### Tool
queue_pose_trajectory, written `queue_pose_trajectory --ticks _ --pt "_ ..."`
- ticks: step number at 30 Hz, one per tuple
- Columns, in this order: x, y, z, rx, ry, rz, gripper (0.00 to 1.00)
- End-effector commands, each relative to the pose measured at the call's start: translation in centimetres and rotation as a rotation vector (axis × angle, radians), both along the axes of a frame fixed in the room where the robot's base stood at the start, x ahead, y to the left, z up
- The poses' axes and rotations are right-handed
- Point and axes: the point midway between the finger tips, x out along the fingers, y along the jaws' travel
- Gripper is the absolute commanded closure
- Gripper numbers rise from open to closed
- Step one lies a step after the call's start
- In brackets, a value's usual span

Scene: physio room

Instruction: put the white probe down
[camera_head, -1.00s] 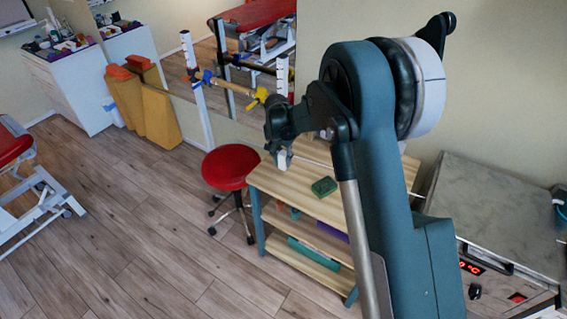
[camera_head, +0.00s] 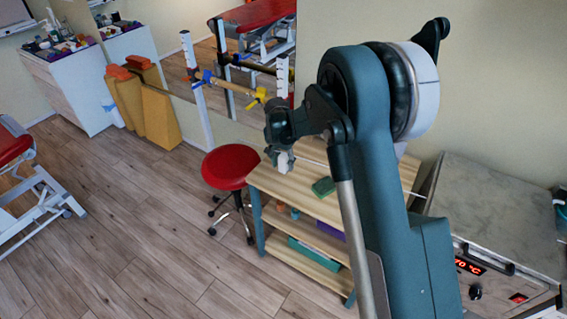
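My gripper (camera_head: 279,148) is over the far left part of the wooden trolley's top shelf (camera_head: 290,185). A small white piece, which looks like the white probe (camera_head: 285,162), sticks out below the gripper. The gripper seems shut on it, though the fingers are small and partly hidden. The probe's lower end is close to the shelf top; I cannot tell whether it touches. A green block (camera_head: 323,187) lies on the same shelf, to the right and nearer the camera. My arm hides the right part of the shelf.
A red stool (camera_head: 226,168) stands just left of the trolley. A grey-topped unit with a red display (camera_head: 470,265) stands at the right. Lower trolley shelves hold a teal item (camera_head: 315,253) and a purple item (camera_head: 330,231). Bare shelf shows around the green block.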

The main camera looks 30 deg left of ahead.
Motion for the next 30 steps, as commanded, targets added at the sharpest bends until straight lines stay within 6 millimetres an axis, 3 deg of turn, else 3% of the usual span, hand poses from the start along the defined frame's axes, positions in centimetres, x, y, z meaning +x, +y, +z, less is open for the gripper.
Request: queue_pose_trajectory --ticks 11,30 --pt "-0.2 0.0 1.3 0.0 0.0 0.0 0.62" --pt "-1.6 0.0 10.5 0.0 0.0 0.0 0.62"
